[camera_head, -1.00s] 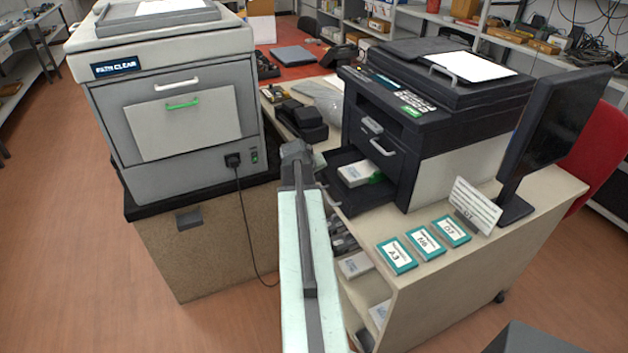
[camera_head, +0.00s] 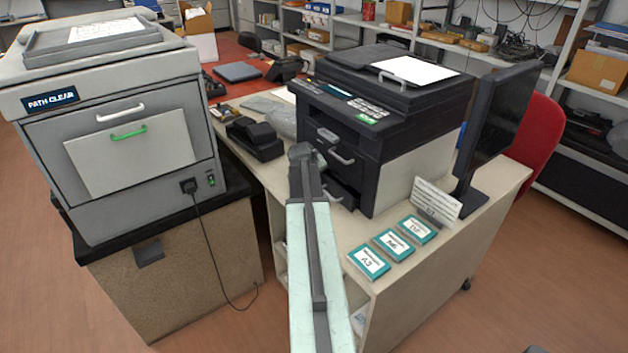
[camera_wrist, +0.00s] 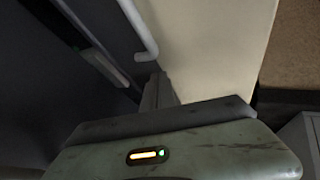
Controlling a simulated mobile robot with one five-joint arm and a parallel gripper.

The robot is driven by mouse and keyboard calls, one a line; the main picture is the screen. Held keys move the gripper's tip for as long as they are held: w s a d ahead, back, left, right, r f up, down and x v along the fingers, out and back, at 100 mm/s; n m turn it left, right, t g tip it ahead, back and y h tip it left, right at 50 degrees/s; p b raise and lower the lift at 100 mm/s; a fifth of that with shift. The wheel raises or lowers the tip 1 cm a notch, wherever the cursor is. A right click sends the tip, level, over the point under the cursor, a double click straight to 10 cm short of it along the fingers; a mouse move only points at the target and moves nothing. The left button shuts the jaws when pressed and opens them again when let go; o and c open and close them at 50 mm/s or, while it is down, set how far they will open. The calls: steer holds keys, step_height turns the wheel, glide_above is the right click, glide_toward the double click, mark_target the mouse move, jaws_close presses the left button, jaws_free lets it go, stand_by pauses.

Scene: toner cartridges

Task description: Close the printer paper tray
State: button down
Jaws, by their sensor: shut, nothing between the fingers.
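The black printer (camera_head: 385,120) stands on the cream desk. Its paper tray (camera_head: 345,186) is low in the front, partly hidden behind my arm. The tray front now sits close to the printer body; I cannot tell whether it is fully flush. A pale handle (camera_head: 342,158) shows on the panel above the tray. My gripper (camera_head: 303,153) is just left of the printer front, shut and empty. In the wrist view, a pale bar handle (camera_wrist: 138,30) is on a dark face, ahead of my gripper (camera_wrist: 160,88), with the cream desk surface beyond. Contact with the tray is not clear.
Several teal-edged boxes (camera_head: 393,244) lie on the desk's front right, near a sign (camera_head: 437,199) and a monitor (camera_head: 496,130). A grey machine (camera_head: 120,140) stands on a cabinet at left. A black device (camera_head: 255,138) lies behind my gripper.

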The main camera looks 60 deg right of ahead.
steer(key=shift+w+a, duration=0.2)
